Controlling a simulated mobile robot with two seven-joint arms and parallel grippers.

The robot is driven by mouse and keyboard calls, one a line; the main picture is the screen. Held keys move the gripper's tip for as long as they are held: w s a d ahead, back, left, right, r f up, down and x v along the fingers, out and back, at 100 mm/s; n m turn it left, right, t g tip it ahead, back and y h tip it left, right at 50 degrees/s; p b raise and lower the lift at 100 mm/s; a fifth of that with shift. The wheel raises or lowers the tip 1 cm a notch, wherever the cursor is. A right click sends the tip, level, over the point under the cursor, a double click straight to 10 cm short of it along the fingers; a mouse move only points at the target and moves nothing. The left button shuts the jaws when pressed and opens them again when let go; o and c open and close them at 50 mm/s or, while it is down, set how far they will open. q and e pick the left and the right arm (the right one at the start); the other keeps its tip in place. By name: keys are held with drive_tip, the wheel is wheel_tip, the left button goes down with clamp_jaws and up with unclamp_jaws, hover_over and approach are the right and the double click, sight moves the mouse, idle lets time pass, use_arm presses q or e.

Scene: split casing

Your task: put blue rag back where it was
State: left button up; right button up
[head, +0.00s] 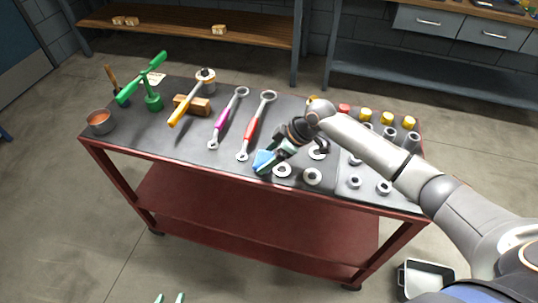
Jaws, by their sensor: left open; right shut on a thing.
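The blue rag (263,160) is a small light-blue cloth at the front edge of the dark bench top, near its middle. My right gripper (272,163) is shut on it; its arm reaches in from the right. Part of the rag is hidden by the fingers. I cannot tell whether the rag touches the bench top. My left gripper (169,298) shows only as two pale green fingertips at the bottom edge, apart and empty, in front of the bench.
On the red-framed bench (300,187), a red wrench (256,125) and a purple wrench (227,118) lie left of the rag. Several metal rings (312,176) lie to its right.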

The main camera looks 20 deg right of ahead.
drive_tip(key=shift+f, duration=0.3)
drive_tip(key=o, duration=1.2)
drive_tip(key=shift+r, duration=0.15)
drive_tip(key=v, duration=1.2)
drive_tip(key=shift+r, duration=0.35)
